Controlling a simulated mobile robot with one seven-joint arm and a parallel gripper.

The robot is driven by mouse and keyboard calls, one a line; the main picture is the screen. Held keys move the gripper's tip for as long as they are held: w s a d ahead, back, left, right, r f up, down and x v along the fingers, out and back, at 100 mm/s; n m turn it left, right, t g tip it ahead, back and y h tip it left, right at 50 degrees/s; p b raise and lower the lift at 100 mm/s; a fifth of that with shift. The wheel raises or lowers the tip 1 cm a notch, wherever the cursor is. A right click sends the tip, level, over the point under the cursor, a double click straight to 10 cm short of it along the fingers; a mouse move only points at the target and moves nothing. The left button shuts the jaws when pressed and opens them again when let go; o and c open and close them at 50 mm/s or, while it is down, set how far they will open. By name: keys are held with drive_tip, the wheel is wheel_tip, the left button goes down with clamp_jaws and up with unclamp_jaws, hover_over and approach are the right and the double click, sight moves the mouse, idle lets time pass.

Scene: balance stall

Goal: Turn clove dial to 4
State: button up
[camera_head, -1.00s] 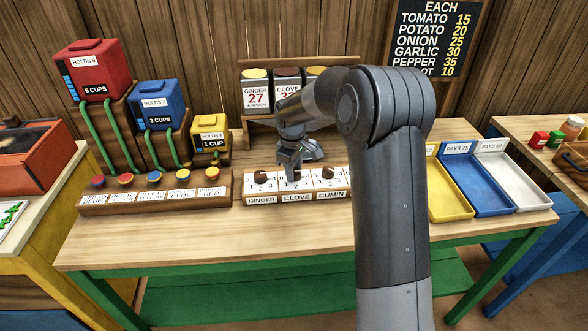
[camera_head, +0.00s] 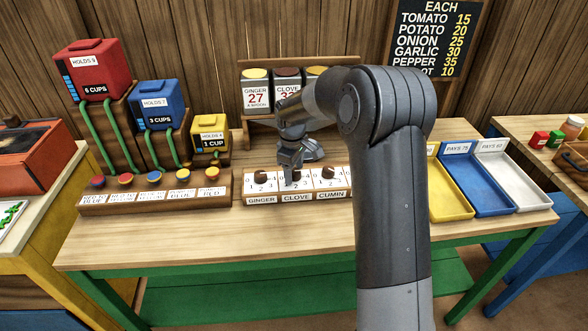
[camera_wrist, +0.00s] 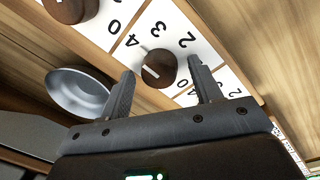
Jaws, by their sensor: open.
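The clove dial (camera_wrist: 157,68) is a round brown knob with a white pointer mark, on a white card with dark numbers. In the wrist view it sits between the two fingertips of my open gripper (camera_wrist: 161,67), which straddle it with a gap showing. Digits 2, 3 and 4 show beyond the knob, with the 4 (camera_wrist: 131,40) to its upper left. The mark is on the knob's left part; I cannot tell exactly which digit it points at.
The ginger dial (camera_head: 260,175) and cumin dial (camera_head: 327,172) stand close on either side. Spice jars (camera_head: 256,90) stand behind, and a metal bowl (camera_head: 312,150) is near the gripper. Yellow, blue and white trays (camera_head: 520,198) are at right. The front tabletop is clear.

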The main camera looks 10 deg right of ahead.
sight(293, 173)
wheel_tip(293, 173, up, 11)
drive_tip(key=shift+s+a, duration=0.25)
drive_tip(key=shift+s, duration=0.15)
drive_tip(key=shift+f, duration=0.1)
